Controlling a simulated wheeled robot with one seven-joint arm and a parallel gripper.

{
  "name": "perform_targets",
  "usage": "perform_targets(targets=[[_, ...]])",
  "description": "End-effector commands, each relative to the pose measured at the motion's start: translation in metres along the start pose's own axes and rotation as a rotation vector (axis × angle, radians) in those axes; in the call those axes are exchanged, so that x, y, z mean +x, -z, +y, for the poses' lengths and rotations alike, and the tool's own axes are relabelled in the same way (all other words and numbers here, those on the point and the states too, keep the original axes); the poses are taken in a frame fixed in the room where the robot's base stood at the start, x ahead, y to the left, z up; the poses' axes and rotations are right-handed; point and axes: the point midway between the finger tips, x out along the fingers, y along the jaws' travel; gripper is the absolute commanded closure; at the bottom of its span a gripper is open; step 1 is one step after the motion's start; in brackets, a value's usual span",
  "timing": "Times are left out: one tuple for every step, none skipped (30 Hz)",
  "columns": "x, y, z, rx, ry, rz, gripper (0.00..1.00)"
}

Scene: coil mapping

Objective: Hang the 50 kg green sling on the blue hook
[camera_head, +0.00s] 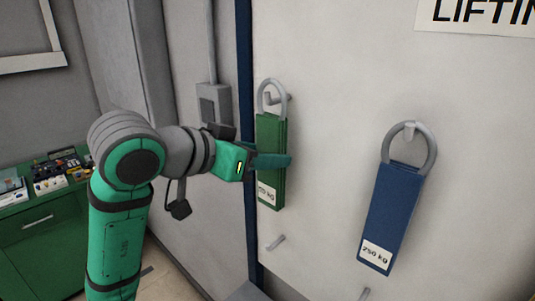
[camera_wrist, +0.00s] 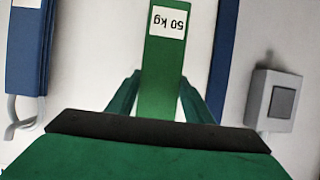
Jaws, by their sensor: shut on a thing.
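The green sling (camera_head: 271,135) hangs upright at the left of the white panel, its grey ring at a grey peg (camera_head: 284,98). I cannot tell whether the ring bears on the peg. In the wrist view the sling (camera_wrist: 160,70) appears upside down with its 50 kg label. My gripper (camera_head: 270,161) reaches in from the left at the sling's middle; in the wrist view my gripper (camera_wrist: 160,88) has one finger on each side and is shut on the strap. No hook that is clearly blue shows.
A blue 250 kg sling (camera_head: 392,205) hangs from a grey peg to the right. A bare lower peg (camera_head: 275,242) sticks out below the green sling. A grey wall box (camera_head: 214,104) is behind my wrist. A green cabinet (camera_head: 45,240) with small items stands left.

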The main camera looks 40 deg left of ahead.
Motion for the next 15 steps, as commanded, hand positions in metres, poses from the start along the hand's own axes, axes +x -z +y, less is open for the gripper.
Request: perform_targets(targets=[[-0.002,0.0,0.0,0.0,0.0,0.002,0.84],[-0.003,-0.001,0.0,0.0,0.0,0.002,0.84],[-0.004,-0.001,-0.001,0.0,0.001,0.001,0.84],[-0.005,-0.002,-0.001,0.0,0.001,0.001,0.84],[-0.006,-0.002,-0.001,0.0,0.001,0.001,0.84],[-0.007,-0.003,-0.001,0.0,0.0,0.001,0.84],[-0.008,-0.003,-0.001,0.0,0.0,0.0,0.84],[-0.009,-0.004,-0.001,0.0,0.0,0.0,0.84],[-0.01,-0.004,-0.001,0.001,0.0,0.0,0.84],[-0.011,-0.004,-0.001,0.001,0.0,0.0,0.84],[-0.012,-0.005,-0.001,0.001,0.0,0.001,0.84],[-0.013,-0.005,-0.001,0.0,0.0,0.001,0.84],[-0.014,-0.005,-0.001,0.0,0.0,0.001,0.84],[-0.015,-0.006,-0.001,0.0,0.0,0.001,0.84],[-0.016,-0.006,-0.001,0.001,-0.001,0.002,0.84]])
